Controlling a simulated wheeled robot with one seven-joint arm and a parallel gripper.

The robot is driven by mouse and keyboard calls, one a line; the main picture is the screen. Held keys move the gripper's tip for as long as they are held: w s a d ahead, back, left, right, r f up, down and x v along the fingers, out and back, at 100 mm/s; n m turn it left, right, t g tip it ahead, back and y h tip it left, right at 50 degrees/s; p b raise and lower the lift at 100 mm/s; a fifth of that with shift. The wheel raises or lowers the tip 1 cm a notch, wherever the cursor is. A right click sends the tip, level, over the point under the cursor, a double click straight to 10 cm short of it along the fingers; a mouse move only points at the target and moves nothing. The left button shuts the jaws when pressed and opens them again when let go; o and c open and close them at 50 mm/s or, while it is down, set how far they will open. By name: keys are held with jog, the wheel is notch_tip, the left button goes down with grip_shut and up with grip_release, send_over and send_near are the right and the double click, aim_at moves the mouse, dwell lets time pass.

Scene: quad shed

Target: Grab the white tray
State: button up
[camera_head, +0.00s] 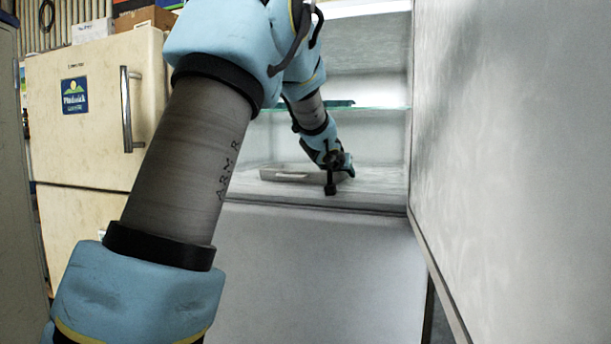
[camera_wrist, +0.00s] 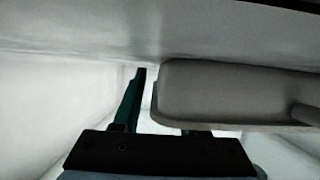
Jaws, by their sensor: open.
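The white tray (camera_head: 288,175), pale grey in this light, lies on the bottom shelf of an open fridge. My gripper (camera_head: 338,182) is inside the fridge at the tray's right end. In the wrist view the tray (camera_wrist: 235,92) fills the right side, with a rounded corner near the jaws. My gripper (camera_wrist: 163,98) is open there. One finger shows whole, left of the tray's edge. The other finger is mostly hidden behind the tray. I cannot tell whether either finger touches it.
The fridge's shelf edge (camera_head: 310,200) runs below the tray, and a glass shelf (camera_head: 378,108) is above it. The open fridge door (camera_head: 510,150) stands close on the right. A cream fridge (camera_head: 85,110) with a handle stands at left.

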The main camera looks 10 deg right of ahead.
jog(key=shift+c, duration=0.4)
grip_shut()
dwell(1.0)
